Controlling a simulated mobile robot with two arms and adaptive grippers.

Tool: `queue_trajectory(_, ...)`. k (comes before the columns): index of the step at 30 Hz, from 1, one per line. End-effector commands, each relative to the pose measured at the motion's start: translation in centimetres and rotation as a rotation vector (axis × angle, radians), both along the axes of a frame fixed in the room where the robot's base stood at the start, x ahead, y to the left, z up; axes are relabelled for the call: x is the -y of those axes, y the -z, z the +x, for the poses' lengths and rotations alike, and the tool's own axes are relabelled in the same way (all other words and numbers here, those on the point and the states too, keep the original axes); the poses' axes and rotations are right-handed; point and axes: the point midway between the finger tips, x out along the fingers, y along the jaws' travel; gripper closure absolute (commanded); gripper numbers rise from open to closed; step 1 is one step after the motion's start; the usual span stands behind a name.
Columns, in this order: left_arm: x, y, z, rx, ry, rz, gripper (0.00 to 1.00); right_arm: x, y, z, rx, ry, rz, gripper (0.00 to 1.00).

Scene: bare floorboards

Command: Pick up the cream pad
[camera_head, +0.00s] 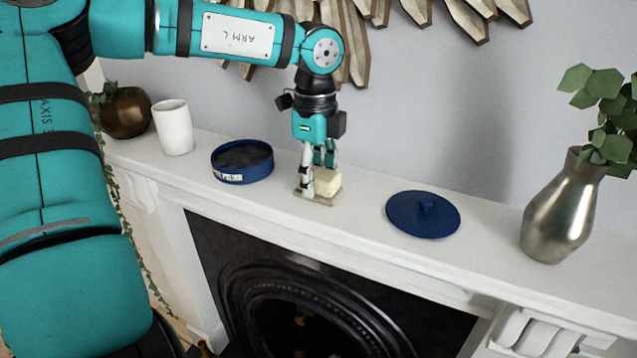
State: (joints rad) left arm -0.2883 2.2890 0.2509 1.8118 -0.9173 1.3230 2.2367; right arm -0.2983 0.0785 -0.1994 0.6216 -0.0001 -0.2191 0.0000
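The cream pad (327,183) is a small pale block on a flat tan base (318,199) on the white mantelpiece, near the middle of the view. My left gripper (317,180) points straight down at it, with its fingers low around or beside the pad. The fingers partly cover the pad's left side. I cannot tell whether they touch or grip it. My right gripper is not in view.
On the white mantelpiece (367,205), a round dark blue tin (243,176) stands open left of the pad. A blue lid (423,213) lies to the right. A white cup (173,128) and a brown pot (126,114) stand further left. A metal vase (560,215) stands right.

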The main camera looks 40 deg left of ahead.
Motion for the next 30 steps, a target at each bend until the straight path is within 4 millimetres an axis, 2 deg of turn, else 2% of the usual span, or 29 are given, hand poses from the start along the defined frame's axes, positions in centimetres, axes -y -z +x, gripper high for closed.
queue_trajectory(1,0.0,0.0,0.0,0.001,0.000,0.000,0.69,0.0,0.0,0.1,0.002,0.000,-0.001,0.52)
queue_trajectory(6,0.0,0.0,0.0,0.001,0.000,0.000,0.90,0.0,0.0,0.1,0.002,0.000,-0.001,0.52)
queue_trajectory(17,-0.1,-0.5,0.1,0.003,0.000,0.003,0.90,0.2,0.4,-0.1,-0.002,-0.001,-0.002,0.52)
queue_trajectory(24,0.0,-3.2,0.1,0.005,-0.001,0.004,0.90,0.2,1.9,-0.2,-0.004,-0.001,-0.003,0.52)
queue_trajectory(25,0.0,-3.5,-0.1,0.004,0.001,0.003,0.90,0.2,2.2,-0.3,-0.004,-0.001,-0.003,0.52)
queue_trajectory(30,0.8,-3.5,-3.9,0.005,0.004,0.001,0.90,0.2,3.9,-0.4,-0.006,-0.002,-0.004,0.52)
